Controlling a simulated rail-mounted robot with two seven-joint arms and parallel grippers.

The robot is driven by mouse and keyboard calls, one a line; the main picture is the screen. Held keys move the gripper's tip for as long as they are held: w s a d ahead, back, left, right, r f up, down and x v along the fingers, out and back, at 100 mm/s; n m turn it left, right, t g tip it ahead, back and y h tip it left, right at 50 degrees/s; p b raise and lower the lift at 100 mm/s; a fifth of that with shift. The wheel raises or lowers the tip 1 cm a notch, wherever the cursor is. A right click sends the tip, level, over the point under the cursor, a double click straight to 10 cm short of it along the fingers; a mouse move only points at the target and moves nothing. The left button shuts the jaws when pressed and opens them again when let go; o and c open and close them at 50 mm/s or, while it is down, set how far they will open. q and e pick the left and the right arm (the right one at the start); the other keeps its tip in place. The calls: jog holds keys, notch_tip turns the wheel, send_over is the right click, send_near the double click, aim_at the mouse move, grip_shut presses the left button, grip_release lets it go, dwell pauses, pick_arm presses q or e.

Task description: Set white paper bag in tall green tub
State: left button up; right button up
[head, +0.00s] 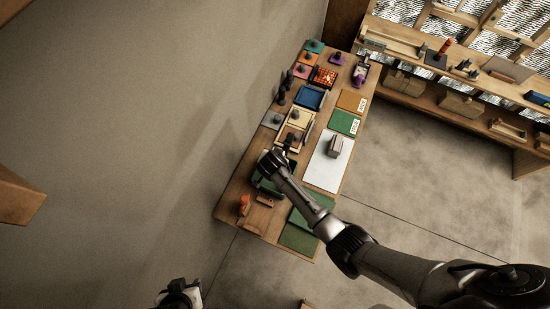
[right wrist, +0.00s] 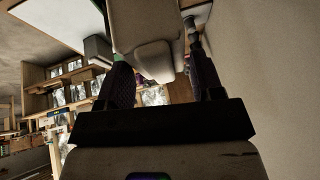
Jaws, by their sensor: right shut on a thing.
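My right gripper (head: 272,160) is over the near part of the long wooden table in the head view. In the right wrist view its two dark fingers (right wrist: 162,82) are shut on a pale, off-white block-like thing, likely the white paper bag (right wrist: 148,38). In the head view the gripper and arm mostly hide it. A dark green container, likely the tall green tub (head: 262,184), stands just below the gripper in the picture, partly covered by the arm. I cannot tell whether the bag touches it. My left gripper (head: 180,293) is at the bottom edge, away from the table.
The table (head: 232,205) holds a blue tray (head: 309,97), a basket of red things (head: 323,77), an orange item (head: 244,205) and green mats (head: 300,238). A grey block (head: 335,146) sits on a white board (head: 322,176). Wooden shelves (head: 470,90) stand at upper right; the floor between is clear.

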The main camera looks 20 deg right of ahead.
jog(key=shift+r, duration=0.1)
jog(key=shift+w+a+f+b, duration=0.1)
jog(key=shift+f+b, duration=0.3)
jog(key=shift+f, duration=0.2)
jog(key=shift+f+b, duration=5.85)
jog(key=shift+f, duration=1.2)
jog(key=shift+f, duration=0.15)
jog(key=shift+f+b, duration=0.3)
jog(key=shift+b, duration=0.1)
jog(key=o, duration=1.5)
